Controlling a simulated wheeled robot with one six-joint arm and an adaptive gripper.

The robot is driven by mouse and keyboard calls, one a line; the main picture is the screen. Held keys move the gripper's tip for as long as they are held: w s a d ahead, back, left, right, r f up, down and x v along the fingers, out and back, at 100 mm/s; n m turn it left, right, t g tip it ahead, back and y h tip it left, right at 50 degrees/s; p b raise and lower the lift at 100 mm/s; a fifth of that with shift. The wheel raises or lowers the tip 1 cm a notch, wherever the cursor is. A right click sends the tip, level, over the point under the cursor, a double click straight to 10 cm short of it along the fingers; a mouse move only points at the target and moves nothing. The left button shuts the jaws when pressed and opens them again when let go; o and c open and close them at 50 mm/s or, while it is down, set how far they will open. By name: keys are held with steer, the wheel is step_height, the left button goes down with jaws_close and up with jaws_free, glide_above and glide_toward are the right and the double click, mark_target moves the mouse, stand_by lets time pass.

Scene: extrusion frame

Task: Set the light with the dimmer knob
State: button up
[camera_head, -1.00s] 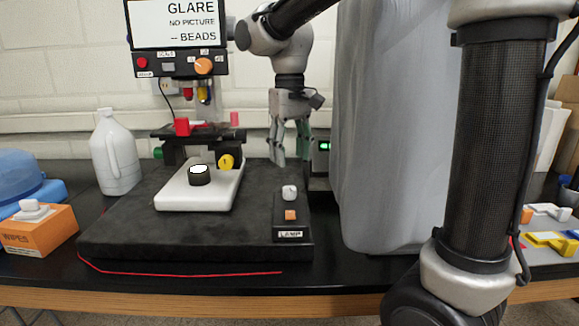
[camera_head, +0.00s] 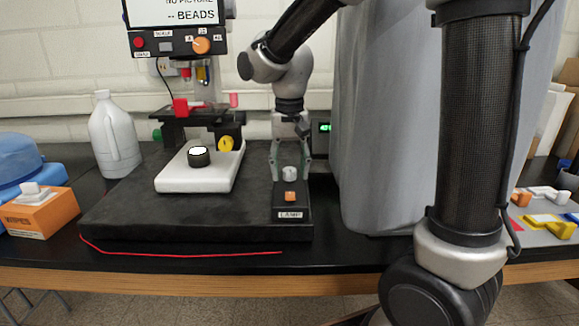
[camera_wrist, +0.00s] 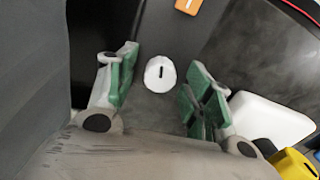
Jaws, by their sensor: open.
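The dimmer knob (camera_head: 289,174) is a small white knob on the black lamp box, above an orange button (camera_head: 290,196) and a "LAMP" label. In the wrist view the white knob (camera_wrist: 160,74) shows a dark slot and lies between my open fingers, apart from both. My gripper (camera_head: 291,172) points down at the knob, with its green-padded fingers on either side; the wrist view shows the same open gripper (camera_wrist: 157,88). The height of the fingertips over the box is hard to tell. The screen (camera_head: 175,10) reads "NO PICTURE -- BEADS", its top cut off.
A microscope-like stand (camera_head: 200,120) with a white base (camera_head: 200,178) stands left of the lamp box. A grey draped cover (camera_head: 375,130) rises close to the right of my gripper. A white jug (camera_head: 115,140) and an orange wipes box (camera_head: 40,213) stand at left.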

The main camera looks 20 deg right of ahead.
steer(key=c, duration=1)
steer(key=shift+n, duration=0.3)
steer(key=n, duration=1.2)
steer(key=shift+n, duration=0.3)
